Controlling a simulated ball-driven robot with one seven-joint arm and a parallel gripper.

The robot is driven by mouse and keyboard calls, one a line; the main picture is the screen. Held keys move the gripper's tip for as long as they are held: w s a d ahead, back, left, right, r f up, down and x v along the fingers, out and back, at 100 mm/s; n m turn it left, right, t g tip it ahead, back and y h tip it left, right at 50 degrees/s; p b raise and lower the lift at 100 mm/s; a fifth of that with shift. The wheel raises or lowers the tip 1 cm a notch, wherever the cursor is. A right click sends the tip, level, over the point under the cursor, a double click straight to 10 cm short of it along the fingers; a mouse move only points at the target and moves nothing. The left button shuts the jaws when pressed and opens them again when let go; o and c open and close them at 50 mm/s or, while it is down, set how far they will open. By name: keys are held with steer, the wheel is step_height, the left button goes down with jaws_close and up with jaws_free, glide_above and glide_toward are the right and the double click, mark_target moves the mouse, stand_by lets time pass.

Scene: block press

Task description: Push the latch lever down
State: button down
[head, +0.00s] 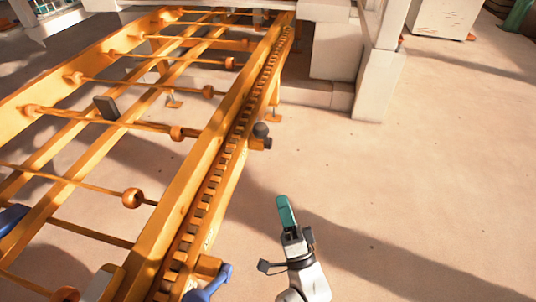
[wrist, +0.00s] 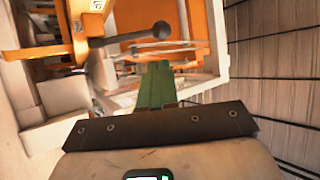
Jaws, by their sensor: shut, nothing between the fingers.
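A dark lever with a round ball knob (head: 261,130) sticks out from the right side of the orange frame in the head view. In the wrist view the lever (wrist: 130,37) reaches rightward from an orange mount, its ball end beyond and above my fingertips. My gripper (head: 286,212) has green fingers and is shut and empty. It is over the floor, below and a little right of the knob in the head view, and apart from it. My gripper (wrist: 155,85) also shows in the wrist view, its fingers together. No contact with the lever shows.
The long orange frame (head: 190,205) with rollers and a toothed rail fills the left. A blue handle (head: 212,283) sticks out near its front end. Pale block structures (head: 375,85) stand at the back. The floor (head: 440,170) to the right is clear.

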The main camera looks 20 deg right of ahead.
steer(key=x, duration=1.4)
steer(key=shift+r, duration=0.15)
